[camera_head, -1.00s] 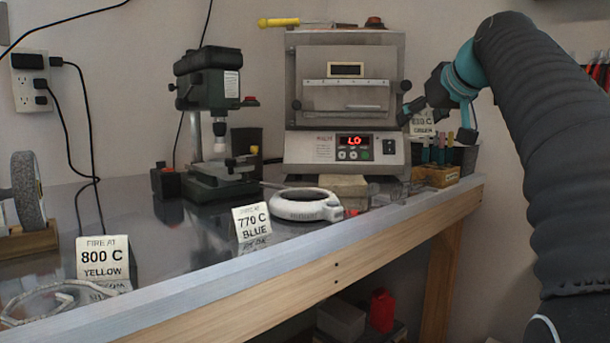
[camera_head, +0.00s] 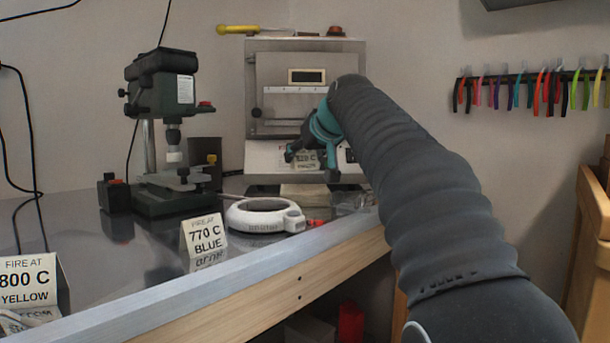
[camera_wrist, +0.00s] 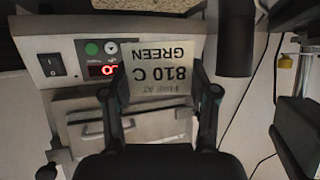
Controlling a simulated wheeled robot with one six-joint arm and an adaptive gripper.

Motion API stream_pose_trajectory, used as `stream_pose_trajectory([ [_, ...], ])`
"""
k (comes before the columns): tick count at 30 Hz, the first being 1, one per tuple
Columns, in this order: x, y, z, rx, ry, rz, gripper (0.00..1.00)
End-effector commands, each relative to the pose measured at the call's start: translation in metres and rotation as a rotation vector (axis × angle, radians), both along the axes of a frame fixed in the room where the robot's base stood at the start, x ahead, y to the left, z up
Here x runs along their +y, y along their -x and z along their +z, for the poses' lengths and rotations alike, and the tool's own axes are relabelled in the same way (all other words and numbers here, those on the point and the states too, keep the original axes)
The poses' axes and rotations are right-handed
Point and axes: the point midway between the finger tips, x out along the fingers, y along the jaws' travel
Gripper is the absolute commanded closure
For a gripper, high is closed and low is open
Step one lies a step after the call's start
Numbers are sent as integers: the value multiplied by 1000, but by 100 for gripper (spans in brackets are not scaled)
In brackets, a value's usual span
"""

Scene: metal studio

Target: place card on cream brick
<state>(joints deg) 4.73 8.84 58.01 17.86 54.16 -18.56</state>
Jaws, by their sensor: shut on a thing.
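The card (camera_head: 306,159) is a small pale sign held in front of the kiln's lower panel. In the wrist view the card (camera_wrist: 165,68) shows upside down and reads 810 C GREEN. My gripper (camera_head: 311,163) is shut on it, and in the wrist view its two dark fingers (camera_wrist: 160,90) stand at the card's left and right edges. The cream brick (camera_head: 303,193) lies on the bench in front of the kiln, below the card. The card is above the brick with a gap visible in the head view. My arm hides part of the kiln's right side.
The kiln (camera_head: 270,108) stands behind the card. A white ring-shaped device (camera_head: 237,215), a 770 C BLUE card (camera_head: 204,240) and a drill press (camera_head: 166,130) are to the left. An 800 C YELLOW card (camera_head: 30,282) is at the far left.

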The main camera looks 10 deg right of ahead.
Motion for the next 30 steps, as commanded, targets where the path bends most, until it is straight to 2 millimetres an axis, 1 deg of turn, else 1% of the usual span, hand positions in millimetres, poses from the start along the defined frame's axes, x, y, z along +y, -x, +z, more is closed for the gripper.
stream_pose_trajectory([
  [2, 0, -1, -7, 1, 0, -1, 51],
  [6, 0, 0, -28, 0, -2, -2, 51],
  [9, 0, 0, -38, 0, -1, -2, 51],
  [12, -1, 0, -41, 0, -1, -3, 51],
  [19, -1, 0, -40, 0, -1, -3, 51],
  [23, -1, 0, -44, 0, -1, -3, 51],
  [24, -1, 0, -43, -1, -1, -3, 34],
  [26, -1, 0, -43, 0, -1, -3, 19],
  [27, -1, 0, -43, 0, -1, -3, 17],
  [30, -1, 0, -43, 0, -1, -3, 17],
])
